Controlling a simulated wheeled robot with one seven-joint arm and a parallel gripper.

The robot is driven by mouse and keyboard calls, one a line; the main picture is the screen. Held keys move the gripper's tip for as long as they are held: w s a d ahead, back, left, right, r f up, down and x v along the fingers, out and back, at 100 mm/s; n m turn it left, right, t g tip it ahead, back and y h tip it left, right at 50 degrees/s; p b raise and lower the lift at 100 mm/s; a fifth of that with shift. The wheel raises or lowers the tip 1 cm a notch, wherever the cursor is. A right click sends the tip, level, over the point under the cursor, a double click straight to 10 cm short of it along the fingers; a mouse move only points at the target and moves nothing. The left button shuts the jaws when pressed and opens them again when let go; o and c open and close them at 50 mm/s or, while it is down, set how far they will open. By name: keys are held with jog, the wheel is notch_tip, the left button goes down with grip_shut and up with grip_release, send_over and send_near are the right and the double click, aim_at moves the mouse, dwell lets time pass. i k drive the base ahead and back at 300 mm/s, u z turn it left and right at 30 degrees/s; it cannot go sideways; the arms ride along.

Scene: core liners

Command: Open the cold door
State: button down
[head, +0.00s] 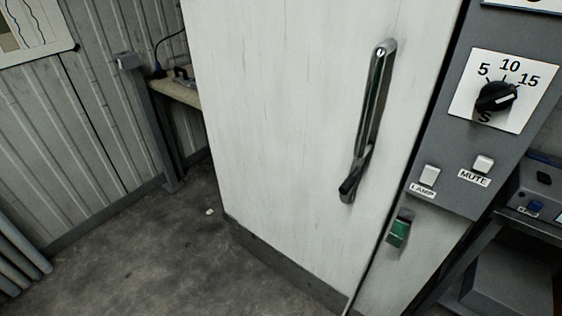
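The cold door (290,130) is a large white panel filling the middle of the head view. Its long metal handle (375,105) is mounted near its right edge, slanting in the tilted picture. A dark seam runs along the door's right edge beside the grey control panel, and no wide gap shows there. The door looks closed. My gripper is not in view.
A grey control panel (450,140) right of the door carries a black dial (496,96), a lamp switch (429,175) and a mute switch (483,164). A green device (398,231) sits below. A bench (178,92) stands behind left. Floor (150,255) is mostly clear.

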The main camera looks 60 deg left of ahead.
aim_at(290, 92)
jog(key=u, duration=0.35)
jog(key=i, duration=0.65)
jog(key=u, duration=0.45)
jog(key=k, duration=1.25)
jog(key=u, duration=0.1)
jog(key=i, duration=0.7)
jog(key=u, duration=0.05)
